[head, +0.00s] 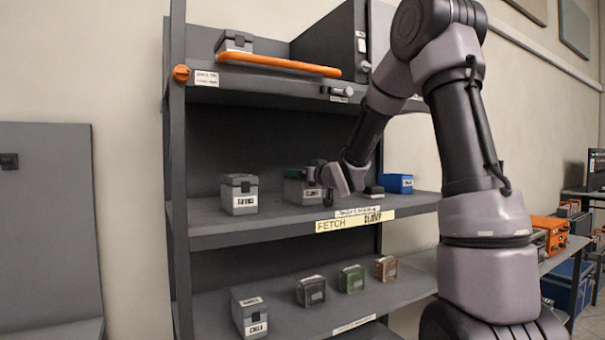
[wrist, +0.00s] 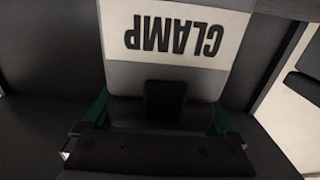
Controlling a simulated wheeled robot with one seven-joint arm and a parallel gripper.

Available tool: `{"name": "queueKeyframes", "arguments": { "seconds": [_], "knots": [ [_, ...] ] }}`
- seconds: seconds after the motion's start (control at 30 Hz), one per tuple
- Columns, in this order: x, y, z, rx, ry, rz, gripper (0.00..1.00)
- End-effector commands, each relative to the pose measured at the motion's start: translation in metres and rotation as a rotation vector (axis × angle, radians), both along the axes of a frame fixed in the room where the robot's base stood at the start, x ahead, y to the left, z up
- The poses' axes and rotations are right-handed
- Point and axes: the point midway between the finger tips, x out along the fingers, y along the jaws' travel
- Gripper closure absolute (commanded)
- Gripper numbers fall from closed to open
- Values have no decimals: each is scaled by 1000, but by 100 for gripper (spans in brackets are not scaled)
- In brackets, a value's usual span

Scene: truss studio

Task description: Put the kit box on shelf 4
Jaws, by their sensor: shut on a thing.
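A small grey box labelled CLAMP (head: 297,193) is at the middle shelf (head: 270,227), partly hidden behind my gripper. In the wrist view the box (wrist: 180,75) fills the upper middle, its white label upside down. My gripper (wrist: 160,112) is shut on the box, with a green finger at each side. I cannot tell whether the box rests on the shelf or is slightly raised. No shelf number is readable. A yellow strip reading FETCH CLAMP (head: 355,221) is on the shelf's front edge.
A similar grey box (head: 239,195) stands left on the same shelf; a dark item (head: 374,191) and blue box (head: 398,183) stand right. The lower shelf holds a grey box (head: 250,312) and several small containers. An orange bar (head: 280,64) crosses the upper shelf's front.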

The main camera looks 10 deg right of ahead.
Motion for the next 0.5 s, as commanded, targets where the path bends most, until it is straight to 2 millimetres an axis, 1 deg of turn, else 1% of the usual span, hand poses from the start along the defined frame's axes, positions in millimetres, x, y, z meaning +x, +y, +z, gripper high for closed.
{"name": "queueKeyframes", "arguments": {
  "seconds": [0.03, 0.07, 0.1, 0.37, 0.47, 0.5],
  "knots": [
    [0, 0, 0, 0, -2, 0, 100],
    [0, 0, -2, 1, 1, 0, 5],
    [0, 0, -2, 0, 1, 0, 0],
    [0, 0, 1, 0, 0, 0, 0],
    [-8, -3, 2, -1, 0, -1, 0],
    [-13, -5, 1, -1, 1, -1, 0]
  ]
}}
